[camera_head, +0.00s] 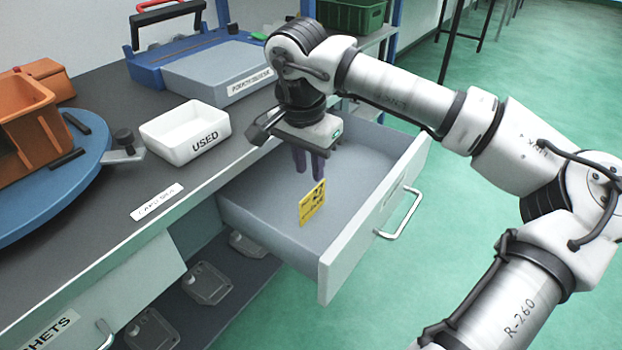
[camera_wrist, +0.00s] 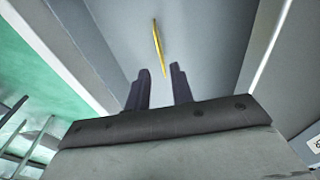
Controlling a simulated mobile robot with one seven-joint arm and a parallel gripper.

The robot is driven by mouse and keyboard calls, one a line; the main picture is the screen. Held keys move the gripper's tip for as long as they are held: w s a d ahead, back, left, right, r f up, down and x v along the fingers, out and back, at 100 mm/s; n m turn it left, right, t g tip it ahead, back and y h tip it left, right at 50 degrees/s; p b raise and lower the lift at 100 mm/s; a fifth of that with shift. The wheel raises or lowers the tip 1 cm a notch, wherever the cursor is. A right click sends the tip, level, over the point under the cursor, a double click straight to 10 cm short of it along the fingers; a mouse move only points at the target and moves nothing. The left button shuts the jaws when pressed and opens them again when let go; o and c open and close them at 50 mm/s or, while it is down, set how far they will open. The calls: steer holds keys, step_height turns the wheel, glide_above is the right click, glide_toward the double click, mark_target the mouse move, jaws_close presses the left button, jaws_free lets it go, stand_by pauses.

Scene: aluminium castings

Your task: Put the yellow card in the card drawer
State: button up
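The yellow card (camera_head: 312,204) with dark print stands on edge just below my fingertips, within the outline of the pulled-out card drawer (camera_head: 250,208). In the wrist view the card (camera_wrist: 158,45) shows edge-on as a thin strip beyond the fingertips, with the grey drawer floor behind it. I cannot tell whether it touches the floor. My gripper (camera_head: 309,178) points down over the drawer. Its two dark fingers are apart, with a clear gap in the wrist view (camera_wrist: 159,72), and neither finger presses on the card.
A white tray marked USED (camera_head: 185,130) stands on the dark worktop (camera_head: 120,185) left of the drawer. A blue turntable (camera_head: 60,200) with orange bins (camera_head: 25,110) is at far left. Grey castings (camera_head: 207,283) lie on the shelf below.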

mark_target(307, 196)
steer(key=r, duration=0.5)
steer(key=shift+s+a+r, duration=0.2)
steer(key=shift+s+r, duration=0.1)
steer(key=shift+r, duration=0.05)
stand_by(0.9)
